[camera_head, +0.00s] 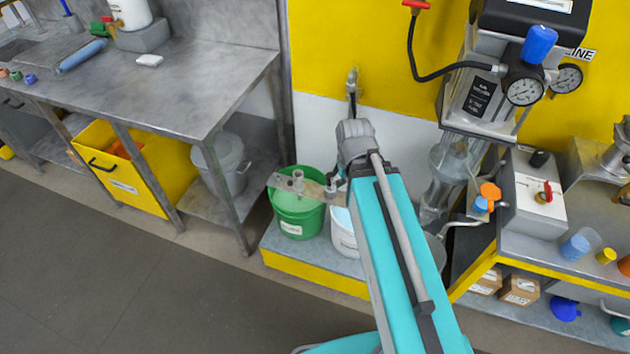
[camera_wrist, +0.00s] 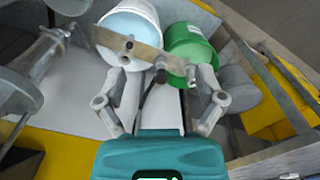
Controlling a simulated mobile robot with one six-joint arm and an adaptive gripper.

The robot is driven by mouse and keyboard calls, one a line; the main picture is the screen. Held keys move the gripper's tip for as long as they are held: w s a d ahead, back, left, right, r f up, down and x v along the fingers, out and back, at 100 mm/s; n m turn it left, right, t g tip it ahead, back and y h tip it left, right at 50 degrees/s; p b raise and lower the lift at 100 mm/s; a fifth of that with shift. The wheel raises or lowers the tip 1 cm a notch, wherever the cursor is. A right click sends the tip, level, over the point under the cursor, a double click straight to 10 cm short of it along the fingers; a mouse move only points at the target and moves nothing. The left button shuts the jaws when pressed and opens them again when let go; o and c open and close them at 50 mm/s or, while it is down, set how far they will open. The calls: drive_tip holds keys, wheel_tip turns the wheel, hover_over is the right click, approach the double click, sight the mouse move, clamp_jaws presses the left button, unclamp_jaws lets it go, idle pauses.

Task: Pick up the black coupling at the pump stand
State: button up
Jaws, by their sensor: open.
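In the wrist view a small black coupling (camera_wrist: 161,76) sits at the near edge of a metal bracket plate (camera_wrist: 140,48), with a dark hose running from it toward my gripper. My gripper (camera_wrist: 160,88) is open, with one finger on each side of the hose and coupling. Nothing is between the fingers in contact that I can see. In the head view the plate (camera_head: 279,181) juts out above the buckets. There my arm hides most of the gripper, and I cannot make out the coupling clearly.
A green bucket (camera_head: 298,222) and a white bucket (camera_head: 341,240) stand under the plate on a yellow-edged platform (camera_head: 320,283). A steel workbench (camera_head: 190,85) is at left. The pump with gauges (camera_head: 524,88) and a side shelf stand at right. The floor in front is clear.

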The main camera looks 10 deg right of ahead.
drive_tip(key=shift+o, duration=0.4)
drive_tip(key=shift+w+f, duration=0.2)
drive_tip(key=shift+w, duration=0.1)
drive_tip(key=n+b, duration=1.5)
hover_over(331, 176)
drive_tip(key=shift+a+f, duration=0.1)
drive_tip(key=shift+f, duration=7.05)
drive_tip(key=shift+f, duration=0.1)
wheel_tip(331, 176, down, 8)
drive_tip(key=b, duration=0.8)
drive_tip(key=shift+f, duration=0.25)
drive_tip(key=shift+b, duration=0.3)
drive_tip(key=shift+f+b, duration=2.55)
drive_tip(key=shift+f, duration=0.05)
